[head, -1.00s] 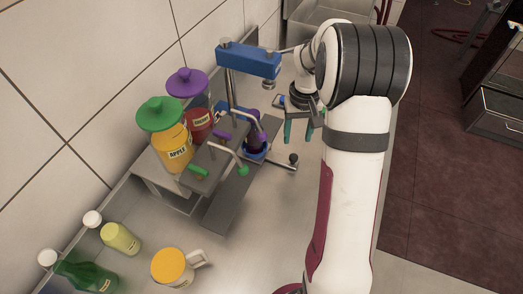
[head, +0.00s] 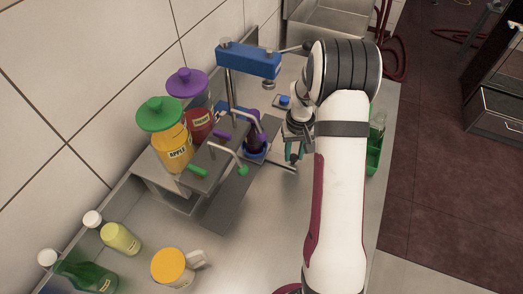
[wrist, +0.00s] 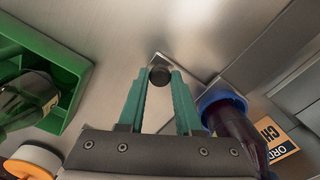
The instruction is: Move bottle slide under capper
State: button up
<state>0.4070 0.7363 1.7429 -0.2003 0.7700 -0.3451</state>
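The bottle slide's blue holder (wrist: 220,96) carries a bottle of dark purple liquid (wrist: 240,128), seen at right in the wrist view. In the head view the bottle (head: 254,136) stands below the pump spouts, in front of the capper. A metal bar (head: 284,167) runs right from the slide to a dark round knob (wrist: 160,75). My gripper (head: 294,155) is low beside the slide, its teal fingers apart. In the wrist view the knob lies between the fingertips; contact cannot be told. The capper's blue head (head: 248,61) sits on posts behind the bottle, with a lever at its right.
Green-lidded (head: 160,114) and purple-lidded (head: 187,83) jars stand left of the slide. A small pad with a blue cap (head: 284,101) lies behind my gripper. A green crate (head: 373,160) is to the right. A yellow-topped mug (head: 168,264) and bottles stand at front left.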

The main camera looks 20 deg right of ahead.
grip_shut()
jog(key=shift+w+d, duration=3.75)
jog(key=shift+w, duration=0.05)
jog(key=o, duration=0.6)
grip_release()
jog(key=shift+o, duration=0.2)
notch_tip(320, 180, up, 16)
jog(key=shift+f, duration=0.1)
